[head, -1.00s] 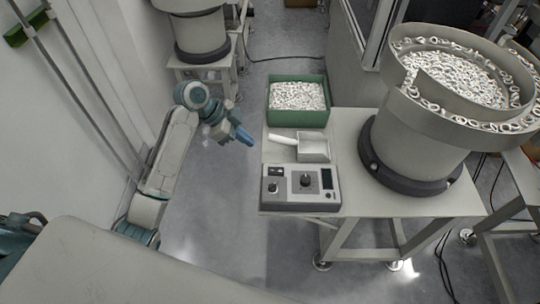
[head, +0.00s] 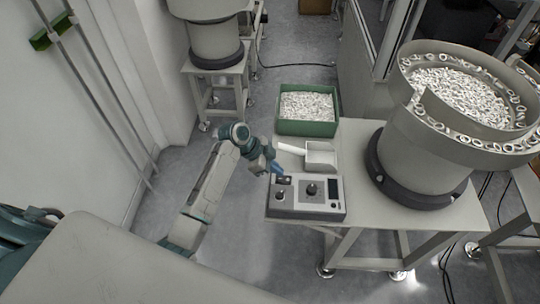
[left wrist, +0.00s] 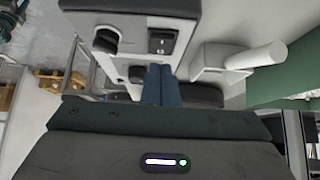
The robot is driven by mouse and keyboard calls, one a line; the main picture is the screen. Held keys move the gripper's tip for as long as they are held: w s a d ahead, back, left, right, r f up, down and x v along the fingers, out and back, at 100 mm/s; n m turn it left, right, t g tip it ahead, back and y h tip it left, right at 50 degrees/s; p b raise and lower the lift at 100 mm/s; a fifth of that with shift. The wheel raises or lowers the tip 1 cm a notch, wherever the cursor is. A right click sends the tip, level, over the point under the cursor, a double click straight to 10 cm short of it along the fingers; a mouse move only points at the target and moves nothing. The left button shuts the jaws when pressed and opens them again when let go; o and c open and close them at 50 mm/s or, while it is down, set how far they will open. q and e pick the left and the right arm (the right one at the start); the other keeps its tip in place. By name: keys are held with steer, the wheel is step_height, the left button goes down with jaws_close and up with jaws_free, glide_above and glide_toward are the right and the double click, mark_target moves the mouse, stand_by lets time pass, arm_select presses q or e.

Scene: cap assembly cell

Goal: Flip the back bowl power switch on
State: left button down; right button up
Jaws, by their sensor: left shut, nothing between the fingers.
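A grey control box (head: 322,208) sits on the near-left corner of the table; it also shows in the left wrist view (left wrist: 190,15). Its black rocker power switch (left wrist: 162,41) is at the panel's upper left in the head view (head: 285,181). Whether it is on is too small to tell. The box has a small knob (left wrist: 106,40) and a larger knob (left wrist: 137,74). My left gripper (head: 277,170) is shut and empty, its blue fingertips (left wrist: 161,82) close to the switch; contact cannot be told. My right gripper is not in view.
A white scoop (head: 319,155) and a green bin (head: 308,127) of small white parts stand behind the box. A large vibratory bowl feeder (head: 420,160) full of white rings stands to its right. Another feeder (head: 208,40) stands at the back. Open floor lies left of the table.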

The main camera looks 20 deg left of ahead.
arm_select(q)
steer(key=shift+a+f, duration=0.2)
steer(key=shift+f, duration=0.9)
